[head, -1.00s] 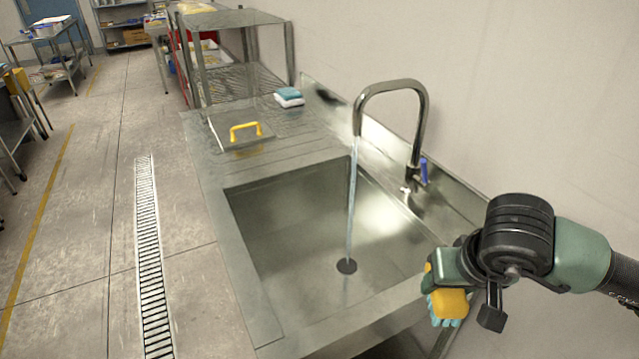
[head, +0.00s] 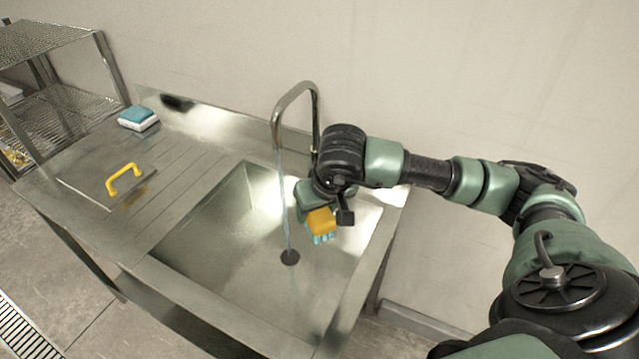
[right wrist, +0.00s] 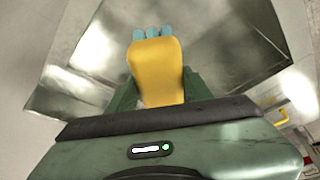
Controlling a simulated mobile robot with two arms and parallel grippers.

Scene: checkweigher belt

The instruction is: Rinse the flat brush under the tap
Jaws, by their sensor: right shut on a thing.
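The flat brush (head: 321,221) has a yellow body and light blue bristles. My right gripper (head: 312,207) is shut on it and holds it over the sink (head: 215,230), bristles down. In the right wrist view the brush (right wrist: 157,68) shows its yellow back, with blue bristle tufts at its far end. The tap (head: 277,115) is a curved steel spout, and a thin water stream (head: 285,205) falls from it to the drain (head: 290,257). The brush is close to the right of the stream; I cannot tell whether they touch. My left gripper is not in view.
Left of the basin is a ribbed drainboard (head: 190,160) with a yellow-handled metal plate (head: 125,180) on it. A blue and white sponge stack (head: 138,118) lies behind. A wire shelf rack (head: 65,110) stands at the far left. The wall is close behind the tap.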

